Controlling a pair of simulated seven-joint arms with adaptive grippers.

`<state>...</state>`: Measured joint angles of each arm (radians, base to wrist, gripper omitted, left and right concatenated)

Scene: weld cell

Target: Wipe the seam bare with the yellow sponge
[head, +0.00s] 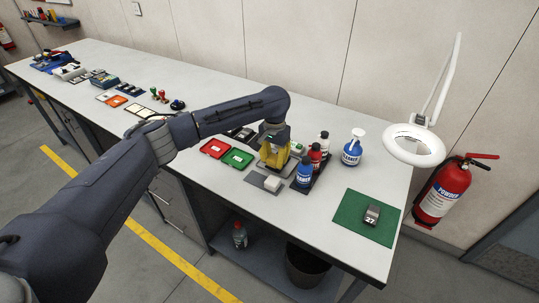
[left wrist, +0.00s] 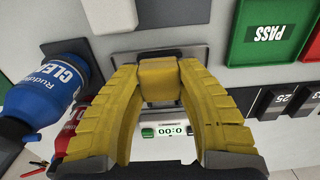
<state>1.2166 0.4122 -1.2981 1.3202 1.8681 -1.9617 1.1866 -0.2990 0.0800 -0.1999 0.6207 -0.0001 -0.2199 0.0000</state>
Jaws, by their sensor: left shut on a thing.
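My left gripper (head: 273,162) has yellow ribbed fingers and hangs over the bench beside the bottles. In the left wrist view its fingers (left wrist: 160,72) are shut on the yellow sponge (left wrist: 160,82), a small block between the tips. A grey metal plate (left wrist: 203,53) lies behind the sponge; I cannot tell whether they touch. In the head view the sponge does not stand out from the yellow fingers. A dark grey piece marked 27 (head: 371,213) sits on a green mat (head: 350,222) at the right. I cannot make out a seam. My right gripper is not in view.
A blue bottle (head: 304,174) and red bottle (head: 315,156) stand close right of the gripper. A white block (head: 272,184) sits on a grey mat (head: 256,181) in front. Red (head: 214,148) and green (head: 237,158) trays lie left. A lamp (head: 413,145) overhangs the right end.

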